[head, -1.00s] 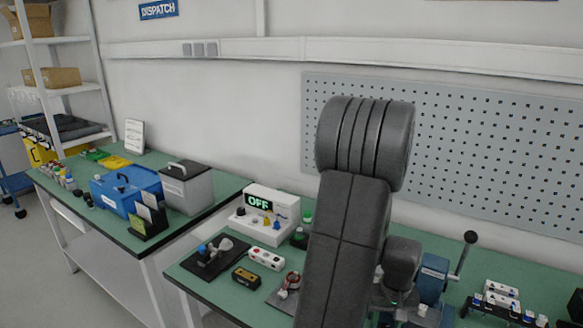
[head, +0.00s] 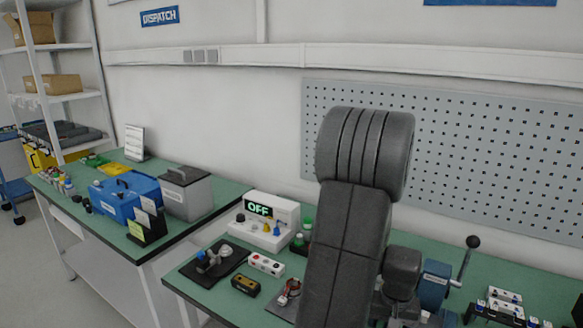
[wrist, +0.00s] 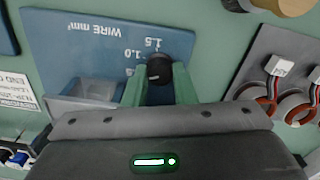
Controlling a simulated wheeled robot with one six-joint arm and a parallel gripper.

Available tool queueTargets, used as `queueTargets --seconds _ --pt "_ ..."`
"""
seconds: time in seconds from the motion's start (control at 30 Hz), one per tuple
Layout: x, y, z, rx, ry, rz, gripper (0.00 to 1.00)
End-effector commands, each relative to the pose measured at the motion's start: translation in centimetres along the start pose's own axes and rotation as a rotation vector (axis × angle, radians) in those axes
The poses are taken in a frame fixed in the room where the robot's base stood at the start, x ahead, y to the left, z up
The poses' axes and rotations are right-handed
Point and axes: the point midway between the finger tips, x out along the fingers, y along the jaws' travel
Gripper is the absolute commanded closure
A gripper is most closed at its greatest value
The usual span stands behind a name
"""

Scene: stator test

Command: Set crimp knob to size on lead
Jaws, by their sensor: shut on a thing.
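The black crimp knob (wrist: 159,68) stands on the blue crimp tool's panel (wrist: 85,45) in the wrist view. The panel reads "WIRE mm²", with 1.5, 1.0 and a partly hidden lower mark beside the knob. A small pale mark shows on the knob, but I cannot tell which size it points to. My gripper (wrist: 160,88) is shut on the knob, one green finger at each side. In the head view my arm hides the gripper and knob; the blue crimp tool (head: 433,286) shows beside it. Red leads (wrist: 272,88) with white tags lie right of the panel.
A lever with a black ball (head: 472,243) rises from the crimp tool. A white box reading OFF (head: 285,211) and a black and yellow block (head: 245,285) stand to the left. A pegboard (head: 480,170) is behind.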

Motion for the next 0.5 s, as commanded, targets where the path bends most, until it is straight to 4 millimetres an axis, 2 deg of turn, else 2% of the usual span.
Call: queueTargets --seconds 0.5 --pt "0.06 -0.01 0.02 0.582 -0.001 0.0 0.9"
